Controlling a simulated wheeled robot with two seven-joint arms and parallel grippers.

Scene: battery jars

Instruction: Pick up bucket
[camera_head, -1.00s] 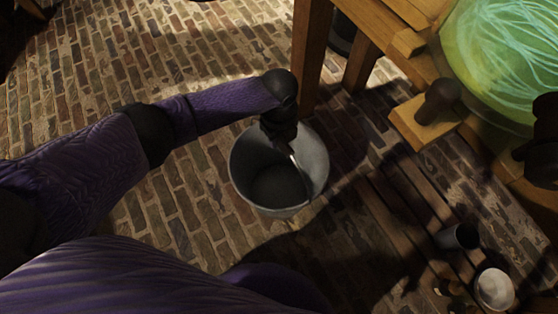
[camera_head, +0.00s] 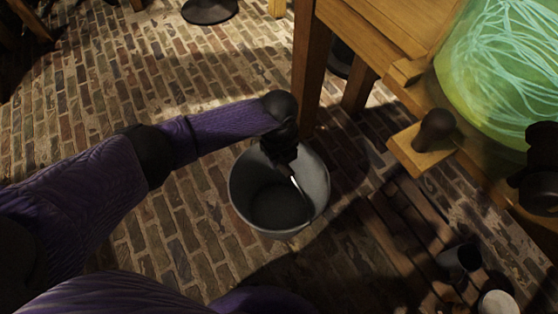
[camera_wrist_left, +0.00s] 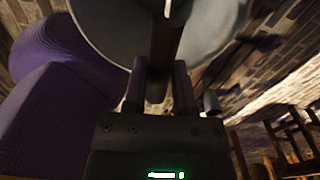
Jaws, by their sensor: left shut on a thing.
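The bucket (camera_head: 246,190) is a grey metal pail standing or hanging upright just above or on the brick floor, left of the wooden table; I cannot tell if its base touches the floor. It also shows pale grey at the top of the left wrist view (camera_wrist_left: 105,25). My left gripper (camera_head: 291,172) reaches down over the bucket's far right part. In the left wrist view its two dark fingers (camera_wrist_left: 159,88) are close around a dark upright piece in front of the bucket, and it is shut on the bucket.
A wooden table (camera_head: 365,32) stands at the right, with a leg (camera_head: 308,80) close behind the bucket. A green glass jar (camera_head: 485,75) sits on it. A dark cup (camera_head: 460,258) and a white pot (camera_head: 498,303) are at lower right. Brick floor (camera_head: 130,90) at left is open.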

